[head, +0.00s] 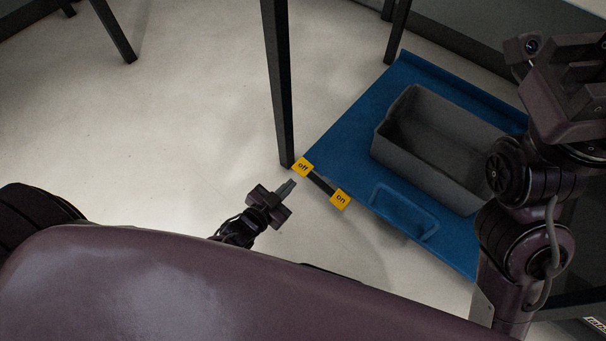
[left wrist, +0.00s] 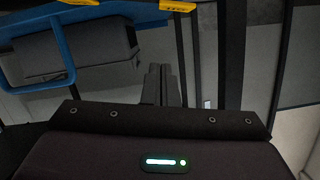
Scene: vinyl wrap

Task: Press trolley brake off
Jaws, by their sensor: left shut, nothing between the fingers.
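The blue trolley (head: 335,135) stands on the floor at centre right in the head view. At its near left corner is a dark brake pedal bar (head: 321,184) with a yellow "off" pad (head: 302,167) at one end and a yellow "on" pad (head: 340,199) at the other. My left gripper (head: 288,187) is shut and empty, just below and left of the "off" pad, apparently apart from it. In the left wrist view, the shut fingers (left wrist: 160,85) point toward a yellow pad (left wrist: 178,5) cut by the top edge. My right arm is at right; its fingers cannot be made out.
A black table leg (head: 277,80) stands right behind the "off" pad. The pale floor (head: 180,130) to the left is clear.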

